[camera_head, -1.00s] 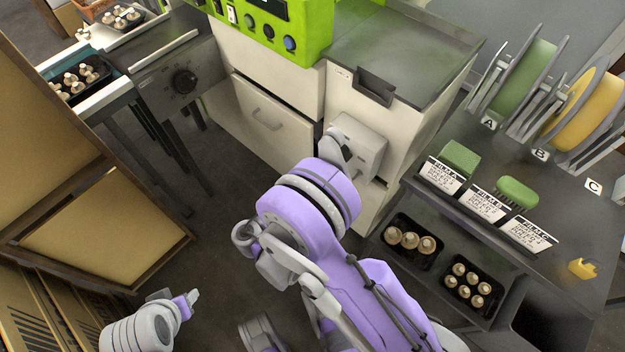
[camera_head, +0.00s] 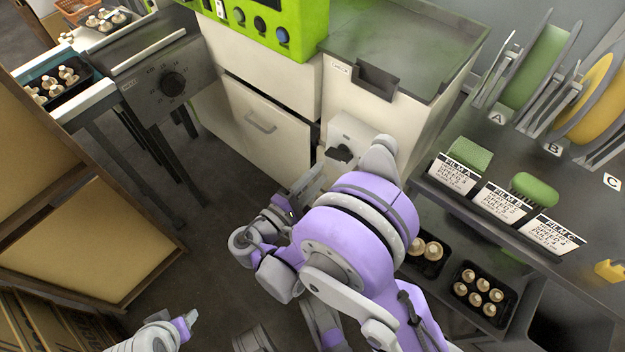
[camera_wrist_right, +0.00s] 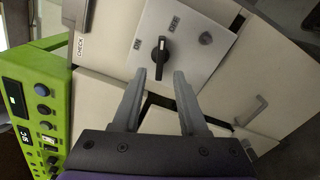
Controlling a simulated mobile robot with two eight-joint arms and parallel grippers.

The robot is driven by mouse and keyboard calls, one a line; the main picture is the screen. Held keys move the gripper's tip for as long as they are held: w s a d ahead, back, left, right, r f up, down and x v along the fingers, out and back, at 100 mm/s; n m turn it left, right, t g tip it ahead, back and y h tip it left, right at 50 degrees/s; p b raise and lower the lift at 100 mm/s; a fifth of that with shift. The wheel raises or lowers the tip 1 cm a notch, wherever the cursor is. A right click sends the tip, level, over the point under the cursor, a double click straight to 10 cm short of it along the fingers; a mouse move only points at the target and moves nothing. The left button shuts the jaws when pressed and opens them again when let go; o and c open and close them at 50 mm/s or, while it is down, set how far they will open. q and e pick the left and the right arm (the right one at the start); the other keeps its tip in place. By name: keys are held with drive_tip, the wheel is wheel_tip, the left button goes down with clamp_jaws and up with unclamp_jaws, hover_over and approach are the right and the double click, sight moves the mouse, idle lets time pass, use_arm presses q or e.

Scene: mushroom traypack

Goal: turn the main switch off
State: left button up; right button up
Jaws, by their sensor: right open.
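The main switch is a pale box (camera_head: 351,128) on the front of the white cabinet, with a black rotary knob that shows in the right wrist view (camera_wrist_right: 160,58). ON and OFF labels stand beside and above the knob. Its handle is upright in that view; I cannot tell which label it points to. My right gripper (camera_wrist_right: 160,78) is open, its fingertips just short of the knob and on either side of it, with nothing between them. In the head view my right arm partly covers the switch. My left gripper (camera_head: 190,318) is low at the left, far from the switch.
A green control panel (camera_head: 300,35) stands left of the cabinet top. A drawer front (camera_head: 262,125) is left of the switch. At right a dark shelf holds film rolls (camera_head: 540,65), cards and mushroom trays (camera_head: 480,290). Wooden frames (camera_head: 95,240) stand at left.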

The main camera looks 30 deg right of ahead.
sight(335, 159)
drive_tip(key=shift+x, duration=3.25)
clamp_jaws()
drive_tip(key=m, duration=0.4)
unclamp_jaws()
drive_tip(key=v, duration=0.7)
